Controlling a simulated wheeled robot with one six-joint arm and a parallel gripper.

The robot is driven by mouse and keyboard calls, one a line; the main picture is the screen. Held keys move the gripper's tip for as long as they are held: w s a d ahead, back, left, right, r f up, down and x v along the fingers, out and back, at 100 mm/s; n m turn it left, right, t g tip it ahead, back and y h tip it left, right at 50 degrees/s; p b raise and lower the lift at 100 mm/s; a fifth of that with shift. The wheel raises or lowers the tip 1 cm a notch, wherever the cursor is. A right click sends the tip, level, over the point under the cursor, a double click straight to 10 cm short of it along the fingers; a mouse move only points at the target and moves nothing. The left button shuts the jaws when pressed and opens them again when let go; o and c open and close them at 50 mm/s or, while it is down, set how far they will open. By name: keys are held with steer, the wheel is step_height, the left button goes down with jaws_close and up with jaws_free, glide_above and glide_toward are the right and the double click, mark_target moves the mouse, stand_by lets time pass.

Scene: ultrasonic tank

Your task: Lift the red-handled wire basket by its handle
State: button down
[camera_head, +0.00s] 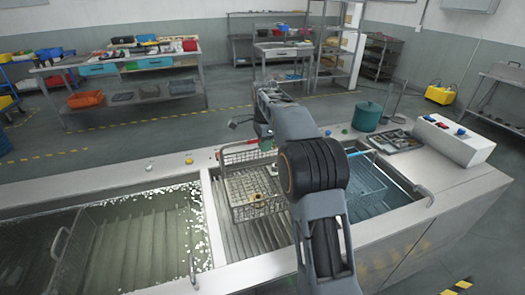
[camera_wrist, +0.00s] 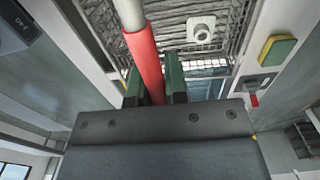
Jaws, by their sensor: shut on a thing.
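The wire basket (camera_head: 235,207) is in or over the middle tank, left of my arm, with a few small parts inside. I cannot tell whether its bottom touches the slatted tank floor. Its red handle (camera_wrist: 148,68) runs between the two green fingers of my gripper (camera_wrist: 154,85) in the wrist view, and the gripper is shut on it. In the head view my arm hides the gripper and much of the basket's right side.
A second wire basket (camera_head: 368,182) with a teal handle stands in the right tank. The left tank (camera_head: 140,235) holds liquid with white foam and another wire basket (camera_head: 62,240). A teal pot (camera_head: 367,117) and white control box (camera_head: 455,140) stand on the bench's right side.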

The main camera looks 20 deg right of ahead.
steer(key=s+r+p, duration=0.4)
steer(key=s+r, duration=0.6)
steer(key=r, duration=0.1)
steer(key=shift+a+r, duration=0.2)
steer(key=shift+a, duration=0.25)
stand_by(0.4)
